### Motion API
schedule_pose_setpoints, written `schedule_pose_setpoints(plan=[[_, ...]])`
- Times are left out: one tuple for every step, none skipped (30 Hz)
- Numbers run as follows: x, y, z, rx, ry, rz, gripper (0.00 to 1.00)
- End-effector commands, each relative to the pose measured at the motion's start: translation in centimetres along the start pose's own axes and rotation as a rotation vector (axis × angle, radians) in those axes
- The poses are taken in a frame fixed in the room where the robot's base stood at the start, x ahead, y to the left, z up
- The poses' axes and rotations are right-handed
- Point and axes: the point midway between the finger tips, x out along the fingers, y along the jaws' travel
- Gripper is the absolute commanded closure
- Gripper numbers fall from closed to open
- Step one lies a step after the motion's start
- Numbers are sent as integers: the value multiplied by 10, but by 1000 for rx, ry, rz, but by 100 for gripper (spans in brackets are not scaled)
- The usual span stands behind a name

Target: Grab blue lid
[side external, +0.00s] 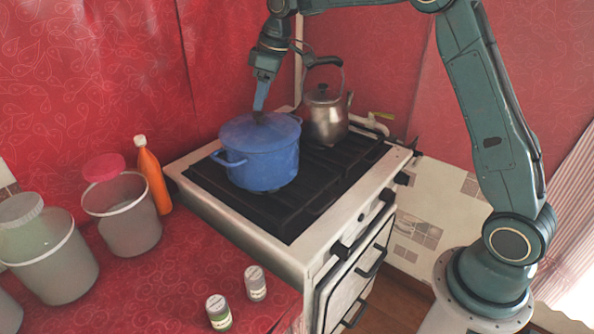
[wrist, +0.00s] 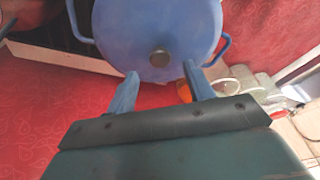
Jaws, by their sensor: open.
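The blue lid (side external: 246,130) sits on the blue pot (side external: 264,168) on the stove in the side external view. A dark round knob stands at the middle of the lid. My gripper (side external: 259,108) points down just above the knob, its fingers seen edge-on there. In the wrist view the blue lid (wrist: 120,30) fills the top, with its knob (wrist: 159,57) showing ahead of the fingers. My gripper (wrist: 158,84) is open in that view, with nothing between its fingertips. Whether a finger touches the lid I cannot tell.
A metal kettle (side external: 326,118) stands on the stove (side external: 300,205) right behind the pot. An orange bottle (side external: 153,178), grey tubs (side external: 130,225) and two small jars (side external: 255,283) stand on the red counter (side external: 165,285). Red walls close off the back.

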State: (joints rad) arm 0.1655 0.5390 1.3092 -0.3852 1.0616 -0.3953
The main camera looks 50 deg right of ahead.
Motion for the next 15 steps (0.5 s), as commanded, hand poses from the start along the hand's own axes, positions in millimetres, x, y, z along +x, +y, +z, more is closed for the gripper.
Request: schedule_pose_setpoints(plan=[[6, -1, 1, 0, -3, -2, 47], [10, -1, 1, 0, -3, -2, 47], [14, -1, 2, 0, -2, -2, 47], [18, -1, 2, 0, -3, -2, 47], [22, -2, 3, -1, -3, -3, 47], [26, -1, 2, -1, -2, -3, 47], [30, -1, 2, 0, -2, -2, 47], [32, -1, 2, 0, -2, -2, 47], [35, -1, 2, -1, -2, -2, 47], [37, -1, 2, -1, -1, -1, 47], [38, -1, 2, -1, -1, -1, 47], [40, -1, 2, -1, 0, -1, 47], [40, -1, 2, -1, 0, 0, 47], [41, -1, 2, -2, 0, 0, 47], [41, -1, 2, -1, 0, 0, 47]])
